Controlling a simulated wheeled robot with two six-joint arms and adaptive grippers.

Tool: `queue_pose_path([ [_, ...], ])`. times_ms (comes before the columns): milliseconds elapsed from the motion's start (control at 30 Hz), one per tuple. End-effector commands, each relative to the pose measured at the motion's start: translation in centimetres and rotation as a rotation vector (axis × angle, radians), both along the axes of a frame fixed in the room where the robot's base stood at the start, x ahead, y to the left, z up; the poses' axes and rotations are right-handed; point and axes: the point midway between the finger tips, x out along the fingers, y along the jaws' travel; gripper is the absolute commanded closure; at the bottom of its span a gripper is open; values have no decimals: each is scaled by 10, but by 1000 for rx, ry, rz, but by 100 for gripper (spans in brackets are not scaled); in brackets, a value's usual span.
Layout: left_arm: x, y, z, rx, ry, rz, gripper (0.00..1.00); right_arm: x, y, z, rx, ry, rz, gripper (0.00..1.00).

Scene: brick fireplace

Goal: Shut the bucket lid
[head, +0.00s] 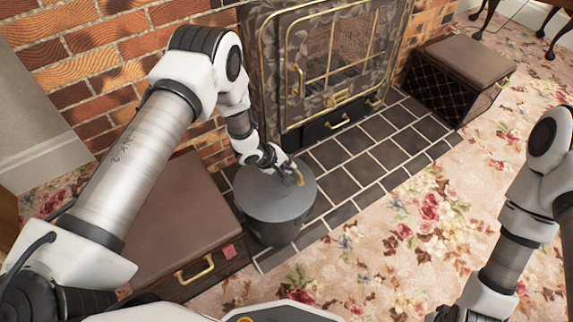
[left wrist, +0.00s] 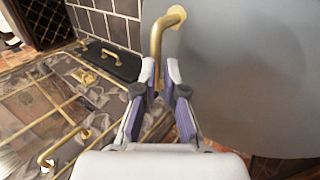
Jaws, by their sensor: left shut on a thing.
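The grey bucket (head: 272,228) stands upright on the dark hearth tiles. Its flat round grey lid (head: 268,196) lies across the top, and I see no gap at the rim from here. A curved brass handle (head: 299,178) rises from the lid near its far right edge. In the left wrist view, the handle (left wrist: 160,35) comes down from a round brass base on the lid (left wrist: 240,75). My left gripper (head: 287,169) is shut on the handle, with its fingertips (left wrist: 160,78) around the handle's free end. My right arm shows at the right, but its gripper is out of frame.
A fireplace with a glass and brass door (head: 330,62) stands behind the bucket. A brown-topped box (head: 150,225) with a brass handle is close on the left. Another padded box (head: 455,80) stands at the back right. Floral carpet (head: 400,240) in front is clear.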

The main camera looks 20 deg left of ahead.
Motion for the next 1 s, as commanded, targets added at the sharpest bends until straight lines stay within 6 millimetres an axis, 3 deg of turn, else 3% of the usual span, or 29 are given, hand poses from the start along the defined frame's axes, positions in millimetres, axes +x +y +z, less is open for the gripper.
queue_pose_path([
  [33,-5,0,-7,5,14,-1,100,0,0,-1,0,0,0,58],
  [167,-8,1,1,4,15,0,100,0,0,8,0,0,0,58],
  [367,-17,6,45,3,4,1,100,0,0,52,0,0,0,58],
  [700,-53,36,110,0,-3,4,100,0,0,72,0,0,0,58],
  [1000,-60,41,119,1,-3,1,100,0,0,73,0,0,0,58],
])
